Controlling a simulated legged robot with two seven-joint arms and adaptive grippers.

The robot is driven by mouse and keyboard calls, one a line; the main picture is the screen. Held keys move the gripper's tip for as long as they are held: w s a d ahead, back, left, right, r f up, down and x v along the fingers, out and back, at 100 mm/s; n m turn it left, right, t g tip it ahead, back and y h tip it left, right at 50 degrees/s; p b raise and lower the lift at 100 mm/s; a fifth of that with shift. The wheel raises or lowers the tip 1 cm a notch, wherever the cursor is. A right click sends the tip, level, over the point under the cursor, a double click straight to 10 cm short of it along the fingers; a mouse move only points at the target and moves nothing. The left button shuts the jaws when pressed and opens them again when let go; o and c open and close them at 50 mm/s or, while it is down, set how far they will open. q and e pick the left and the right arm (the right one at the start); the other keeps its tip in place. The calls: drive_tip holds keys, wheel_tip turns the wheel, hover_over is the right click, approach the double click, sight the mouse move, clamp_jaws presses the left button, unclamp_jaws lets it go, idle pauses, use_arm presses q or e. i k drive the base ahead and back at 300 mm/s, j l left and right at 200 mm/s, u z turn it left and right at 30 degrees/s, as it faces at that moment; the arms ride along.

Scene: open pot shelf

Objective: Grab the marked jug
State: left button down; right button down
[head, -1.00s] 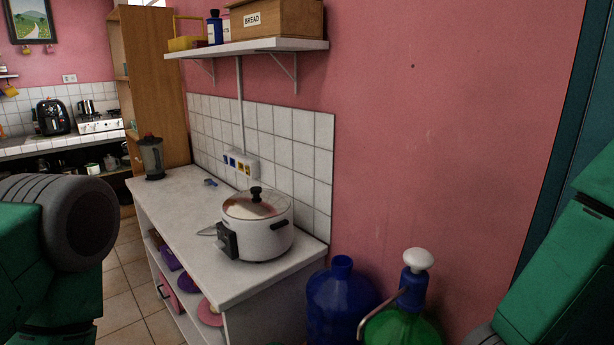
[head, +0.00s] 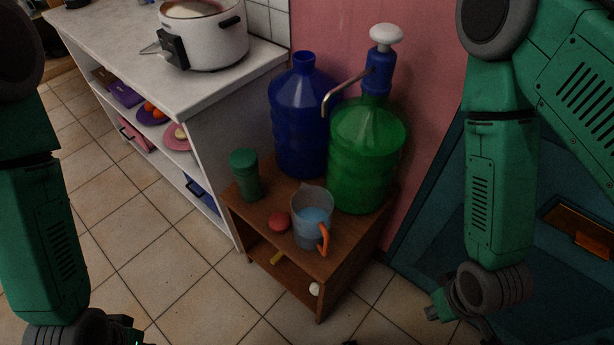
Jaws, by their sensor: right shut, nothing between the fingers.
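A clear jug (head: 312,207) with an orange handle and a bluish lower part stands upright on a small brown wooden cabinet (head: 288,260). It is the only jug I make out, and I see no clear mark on it. My right gripper (head: 450,311) is at the lower right, to the right of the cabinet and apart from the jug.
A green bottle with a pump (head: 367,150) and a blue bottle (head: 300,120) stand behind the jug. A green canister (head: 245,175) and a red round object (head: 279,221) are left of it. A white counter (head: 110,35) with a cooker (head: 203,35) stands left. Tiled floor is clear in front.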

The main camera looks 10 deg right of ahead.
sight(312, 206)
drive_tip(key=l+z, duration=0.65)
drive_tip(key=z, duration=0.2)
